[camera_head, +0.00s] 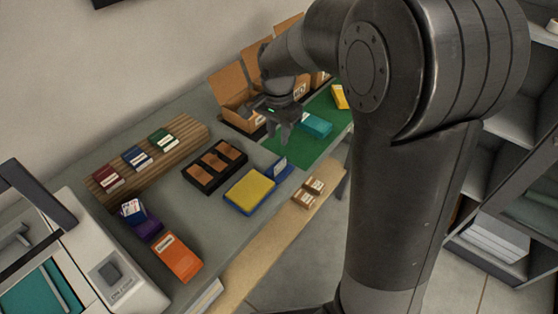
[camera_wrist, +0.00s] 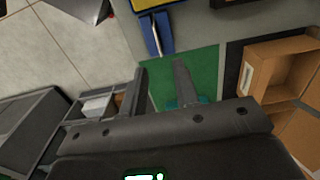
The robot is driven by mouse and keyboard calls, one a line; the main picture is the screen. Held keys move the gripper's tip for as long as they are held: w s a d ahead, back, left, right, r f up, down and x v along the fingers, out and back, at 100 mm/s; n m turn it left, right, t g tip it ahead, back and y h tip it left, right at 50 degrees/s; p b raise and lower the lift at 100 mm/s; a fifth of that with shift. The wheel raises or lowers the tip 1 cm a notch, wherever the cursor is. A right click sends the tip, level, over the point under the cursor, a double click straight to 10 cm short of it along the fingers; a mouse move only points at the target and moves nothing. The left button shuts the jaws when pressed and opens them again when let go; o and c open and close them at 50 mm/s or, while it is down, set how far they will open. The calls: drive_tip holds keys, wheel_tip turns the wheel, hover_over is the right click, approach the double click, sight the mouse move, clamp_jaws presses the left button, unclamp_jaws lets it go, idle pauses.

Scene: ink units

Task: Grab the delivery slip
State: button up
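I cannot tell for sure which thing is the delivery slip. A small pale card (camera_head: 280,164) stands at the end of the blue tray (camera_head: 236,208) that holds a yellow pad (camera_head: 252,189). Pale cards (camera_head: 131,208) also show in a purple holder (camera_head: 143,226). My gripper (camera_head: 277,136) is open and empty, above the green mat (camera_head: 290,154), just left of a teal box (camera_head: 315,124).
Open cardboard boxes (camera_head: 232,97) stand along the wall behind my gripper. A black divided tray (camera_head: 196,182), a wooden rack (camera_head: 183,130) of ink boxes, an orange box (camera_head: 176,257) and a printer (camera_head: 110,270) stand leftward. A grey shelf (camera_head: 500,228) is at right.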

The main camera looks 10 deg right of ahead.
hover_over(280, 167)
drive_tip(key=f, duration=0.6)
drive_tip(key=shift+w+a, duration=0.3)
drive_tip(key=shift+w, duration=0.05)
drive_tip(key=f, duration=0.4)
drive_tip(key=shift+s+d+f, duration=0.1)
drive_tip(key=shift+s+d, duration=0.15)
drive_tip(key=shift+d, duration=0.15)
drive_tip(key=shift+f, duration=0.55)
drive_tip(key=shift+c, duration=0.5)
clamp_jaws()
